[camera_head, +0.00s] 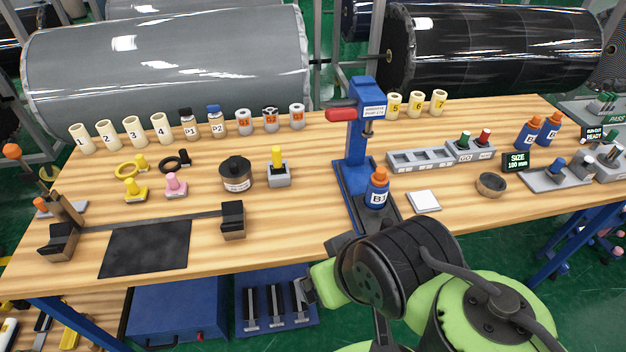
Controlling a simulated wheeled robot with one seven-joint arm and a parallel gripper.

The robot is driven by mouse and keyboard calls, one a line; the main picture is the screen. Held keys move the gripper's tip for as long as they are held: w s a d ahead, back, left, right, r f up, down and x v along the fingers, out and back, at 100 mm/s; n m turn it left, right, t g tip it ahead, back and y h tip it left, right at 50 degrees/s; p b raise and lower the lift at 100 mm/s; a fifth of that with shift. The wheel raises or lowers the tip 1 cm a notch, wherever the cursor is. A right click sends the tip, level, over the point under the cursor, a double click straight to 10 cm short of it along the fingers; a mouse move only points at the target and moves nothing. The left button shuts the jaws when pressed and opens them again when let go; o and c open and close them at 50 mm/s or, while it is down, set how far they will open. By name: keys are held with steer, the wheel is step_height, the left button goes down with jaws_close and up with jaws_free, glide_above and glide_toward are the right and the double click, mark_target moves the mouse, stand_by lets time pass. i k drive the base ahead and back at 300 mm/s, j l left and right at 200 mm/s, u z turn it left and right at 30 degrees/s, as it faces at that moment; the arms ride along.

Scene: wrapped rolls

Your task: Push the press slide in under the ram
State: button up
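The press (356,135) is a blue stand with a red lever (342,114) and a dark ram (368,128) pointing down. Its dark slide (388,218) runs from the blue base towards the table's front edge. A blue bottle marked B3 (377,193) with an orange cap stands upright on the slide area, in front of the ram rather than directly below it. My gripper (346,242) seems to be the grey part at the slide's front end, mostly hidden behind my arm. I cannot tell whether it touches the slide or what its fingers do.
A white square pad (423,201) lies right of the slide, and a grey tray (420,160) stands behind it. A small round bowl (491,184) is farther right. A black jar (236,173) and a yellow-handled stamp (278,168) stand left of the press. Bare wood lies between.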

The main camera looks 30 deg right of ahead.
mark_target(373, 221)
steer(key=z, duration=1.15)
steer(key=i+u, duration=0.15)
steer(key=u, duration=0.25)
steer(key=i+l+u, duration=0.15)
steer(key=u, duration=0.25)
steer(key=i+l+u, duration=0.15)
steer(key=u, duration=0.25)
